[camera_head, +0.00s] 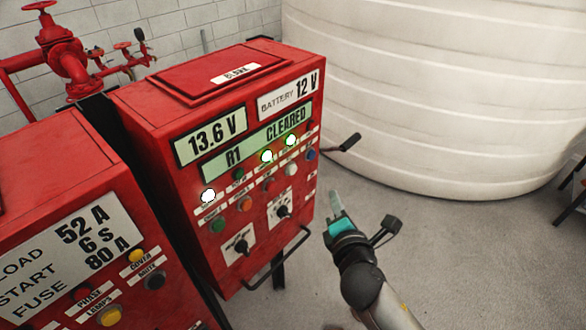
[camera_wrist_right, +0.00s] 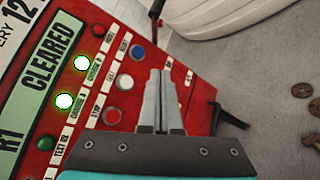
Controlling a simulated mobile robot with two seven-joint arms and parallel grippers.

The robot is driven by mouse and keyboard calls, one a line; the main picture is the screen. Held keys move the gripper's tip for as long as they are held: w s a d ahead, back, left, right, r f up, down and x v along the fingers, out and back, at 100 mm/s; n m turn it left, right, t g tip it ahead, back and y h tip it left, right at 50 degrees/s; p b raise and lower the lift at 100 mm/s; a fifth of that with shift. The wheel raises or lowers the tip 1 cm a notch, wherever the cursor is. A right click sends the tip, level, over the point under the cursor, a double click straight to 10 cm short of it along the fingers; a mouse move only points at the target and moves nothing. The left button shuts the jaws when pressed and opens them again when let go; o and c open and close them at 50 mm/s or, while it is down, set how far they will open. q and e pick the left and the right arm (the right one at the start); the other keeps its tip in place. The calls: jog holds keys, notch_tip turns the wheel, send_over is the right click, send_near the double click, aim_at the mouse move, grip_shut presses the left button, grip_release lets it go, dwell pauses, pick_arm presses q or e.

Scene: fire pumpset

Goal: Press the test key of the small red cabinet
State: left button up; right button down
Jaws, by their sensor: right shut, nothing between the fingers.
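The middle red cabinet (camera_head: 152,125) has displays reading 13.6 V, BATTERY 12 V and R1 CLEARED (camera_head: 257,143). Its face carries several lamps and keys, including a blue key (camera_head: 311,154), a white key (camera_head: 291,169) and a red one (camera_head: 268,186). In the right wrist view the blue key (camera_wrist_right: 137,52), white key (camera_wrist_right: 124,82) and red key (camera_wrist_right: 111,116) show left of the fingers. One label there seems to read TEST 02; other small labels are hard to read. My right gripper (camera_head: 334,200) is shut and empty, apart from the cabinet's right edge. My left gripper is out of view.
Another red cabinet (camera_head: 60,165) stands at left. The middle cabinet has two black knobs (camera_head: 241,246), a low bar handle (camera_head: 277,262) and a side lever (camera_head: 345,144). Red pipework (camera_head: 65,60) and a large white tank (camera_head: 430,90) stand behind.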

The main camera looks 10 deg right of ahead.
aim_at(292, 170)
jog(key=w+a+b, duration=0.2)
jog(key=w+a, duration=0.3)
jog(key=w, duration=0.2)
jog(key=shift+a, duration=0.25)
dwell(0.3)
jog(key=shift+w, duration=0.1)
dwell(1.9)
jog(key=shift+w+a, duration=0.25)
jog(key=shift+w+a, duration=0.25)
jog(key=shift+w, duration=0.05)
dwell(0.9)
jog(key=shift+s, duration=0.1)
jog(key=shift+s+d+p, duration=0.4)
jog(key=shift+s+d, duration=0.1)
jog(key=shift+s, duration=0.05)
